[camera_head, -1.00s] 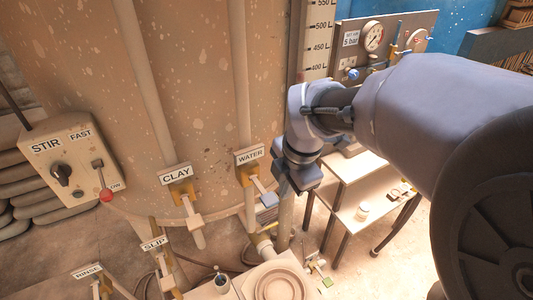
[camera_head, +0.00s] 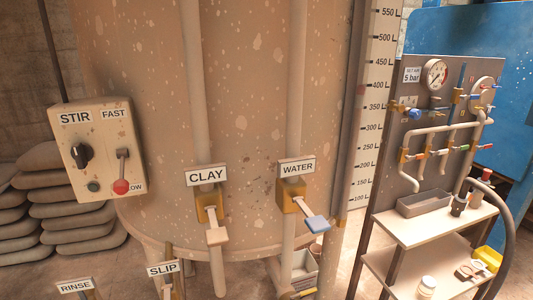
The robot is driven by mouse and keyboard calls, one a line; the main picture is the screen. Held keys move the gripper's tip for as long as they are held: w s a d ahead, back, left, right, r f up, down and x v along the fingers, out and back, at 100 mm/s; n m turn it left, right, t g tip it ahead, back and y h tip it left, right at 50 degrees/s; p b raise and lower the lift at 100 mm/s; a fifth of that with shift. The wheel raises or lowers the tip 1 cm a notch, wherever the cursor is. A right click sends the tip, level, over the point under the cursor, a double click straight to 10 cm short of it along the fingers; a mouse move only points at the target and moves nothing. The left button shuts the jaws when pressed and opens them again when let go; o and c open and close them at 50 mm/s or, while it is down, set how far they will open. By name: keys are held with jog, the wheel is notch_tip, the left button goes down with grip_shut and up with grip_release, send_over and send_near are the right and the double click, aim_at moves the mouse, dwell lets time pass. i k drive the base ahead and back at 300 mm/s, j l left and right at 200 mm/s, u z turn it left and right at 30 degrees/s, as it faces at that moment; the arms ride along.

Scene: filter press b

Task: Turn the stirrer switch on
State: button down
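A beige control box (camera_head: 103,170) with a STIR label stands at the left, in front of the big speckled tank (camera_head: 150,90). On it, a black rotary knob (camera_head: 80,155) sits below the STIR label. Its exact pointer position is too small to tell. A FAST label is above the lever. A small dark round button (camera_head: 93,186) sits below the black knob. My gripper is not in view.
Levers labelled CLAY (camera_head: 215,225) and WATER (camera_head: 305,210) stick out from pipes on the tank. SLIP and RINSE labels show at the bottom left. A gauge panel (camera_head: 420,125) and shelf (camera_head: 435,224) stand right. Stacked sacks (camera_head: 70,215) lie left.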

aim_at(82, 152)
jog(key=u, duration=1.35)
